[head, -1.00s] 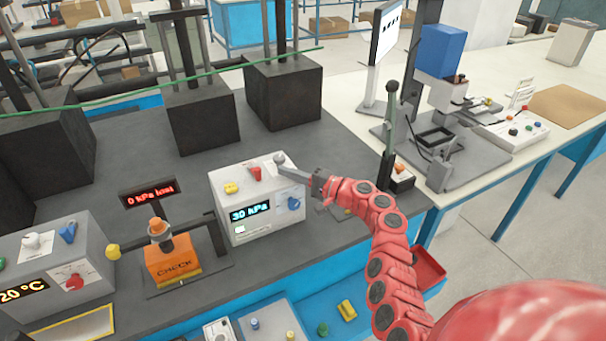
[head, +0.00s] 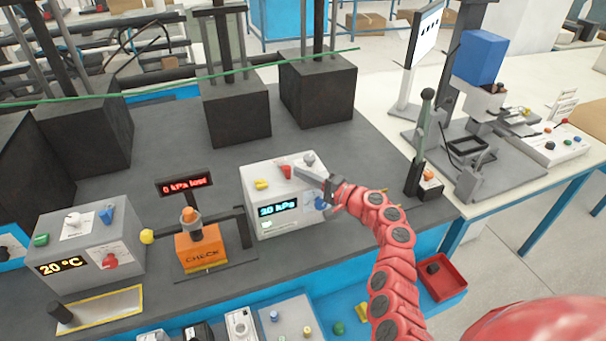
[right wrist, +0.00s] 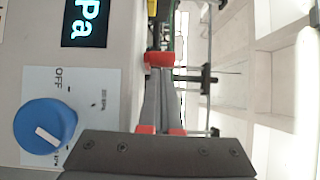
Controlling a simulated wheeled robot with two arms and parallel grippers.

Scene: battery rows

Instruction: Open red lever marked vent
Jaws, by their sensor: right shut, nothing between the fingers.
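The white box (head: 258,189) stands on the dark bench with a small red lever (head: 286,171) on its top, between a yellow part (head: 262,184) and a grey round knob (head: 309,158). My right gripper (head: 301,168) is shut and empty, its tips close beside the red lever. In the right wrist view the red lever (right wrist: 158,60) shows at the tips of my shut fingers (right wrist: 163,100); I cannot tell whether they touch. A blue knob marked OFF (right wrist: 45,126) is on the box's front. No vent label is readable. My left gripper is out of view.
Left of the box are an orange CHECK block (head: 200,249) under a red load display (head: 185,184) and a grey 20 °C box (head: 90,240). A tall lever (head: 422,140) stands at the right. Black blocks (head: 318,90) stand behind; bench between is clear.

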